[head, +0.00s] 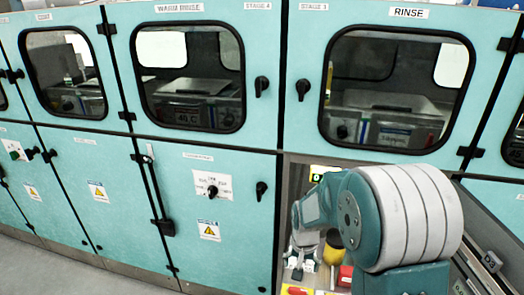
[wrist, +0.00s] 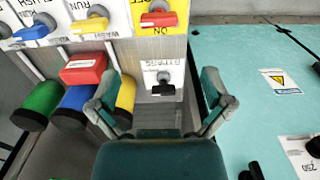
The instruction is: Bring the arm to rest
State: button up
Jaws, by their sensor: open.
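My gripper (wrist: 161,88) is open in the wrist view, with a finger on each side and nothing between the fingertips. Beyond the gap, a black knob (wrist: 163,88) shows on a white label marked BYPASS or similar. I cannot tell whether the fingers touch anything. In the head view my arm is bent at the lower right, in front of an open bay below the RINSE window. Its large joint hides part of the bay, and the gripper is too small there to judge.
Green (wrist: 36,105) and blue (wrist: 75,108) cylinders lie below. A teal cabinet (wrist: 265,110) stands right. Closed teal doors (head: 90,185) fill the head view's left; floor shows lower left.

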jog(key=s+r+n+t, duration=0.1)
jog(key=s+r, duration=0.3)
jog(key=r, duration=0.3)
jog(key=s+r+n+t, duration=0.1)
jog(key=s+r+t, duration=0.15)
jog(key=r, duration=0.45)
jog(key=s+r+n+t, duration=0.1)
jog(key=s+r+t, duration=0.1)
jog(key=s+r, duration=0.6)
jog(key=s, duration=0.6)
jog(key=shift+r+n, duration=0.15)
jog(key=shift+n, duration=0.25)
jog(key=shift+d, duration=0.1)
